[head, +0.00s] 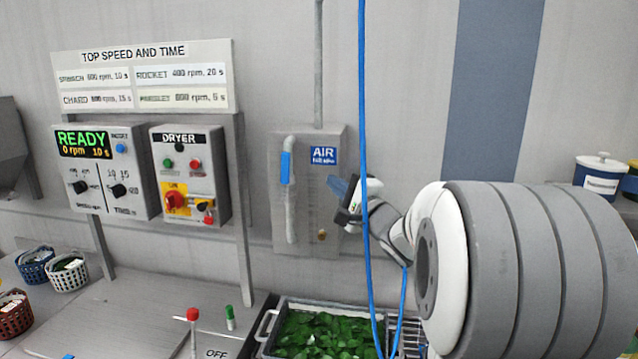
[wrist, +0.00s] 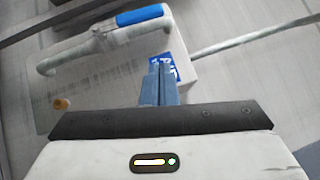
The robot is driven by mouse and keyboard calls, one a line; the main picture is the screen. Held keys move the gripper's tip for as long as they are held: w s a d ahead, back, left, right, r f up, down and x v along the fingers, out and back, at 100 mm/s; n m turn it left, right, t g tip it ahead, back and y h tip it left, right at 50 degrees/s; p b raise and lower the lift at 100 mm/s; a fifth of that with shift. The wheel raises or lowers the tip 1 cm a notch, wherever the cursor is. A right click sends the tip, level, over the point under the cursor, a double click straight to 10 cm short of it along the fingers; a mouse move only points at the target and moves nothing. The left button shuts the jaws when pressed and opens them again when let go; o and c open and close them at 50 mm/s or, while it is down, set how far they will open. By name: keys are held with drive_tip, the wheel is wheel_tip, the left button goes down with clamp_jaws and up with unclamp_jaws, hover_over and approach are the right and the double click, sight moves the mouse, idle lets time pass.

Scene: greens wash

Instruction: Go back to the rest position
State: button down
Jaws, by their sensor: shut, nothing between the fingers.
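My gripper (head: 338,186) is raised in front of the AIR panel (head: 306,240) on the wall in the head view. Its blue fingers also show in the wrist view (wrist: 162,84), pressed together with nothing between them. In the wrist view the fingers overlap the blue AIR label (wrist: 182,66), and the pipe with the blue handle (wrist: 140,16) is beyond them. My arm reaches in from the right of the head view and hides part of the wall.
A tray of green leaves (head: 267,328) is below my gripper. A blue hose (head: 362,110) hangs in front of my arm. The READY control box (head: 106,170) and DRYER box (head: 190,175) are left. Small baskets (head: 68,273) stand far left.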

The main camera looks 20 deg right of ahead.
drive_tip(key=s+a+f+n+g+h, duration=0.1)
drive_tip(key=s+a+f+n+g, duration=0.2)
drive_tip(key=s, duration=0.7)
drive_tip(key=s+a+f+n+g+h+b, duration=0.1)
drive_tip(key=s+a+f+n+g+h, duration=0.1)
drive_tip(key=s+a+f+n+g, duration=0.2)
drive_tip(key=s+a+f+n+g+h, duration=0.2)
drive_tip(key=s+a+f+n+g, duration=0.2)
drive_tip(key=s+f+n+g, duration=0.5)
drive_tip(key=s+f+n, duration=0.1)
drive_tip(key=s+f, duration=0.4)
drive_tip(key=s, duration=0.2)
drive_tip(key=shift+s+a+f+b, duration=0.25)
drive_tip(key=shift+f+b, duration=0.05)
drive_tip(key=shift+b, duration=0.05)
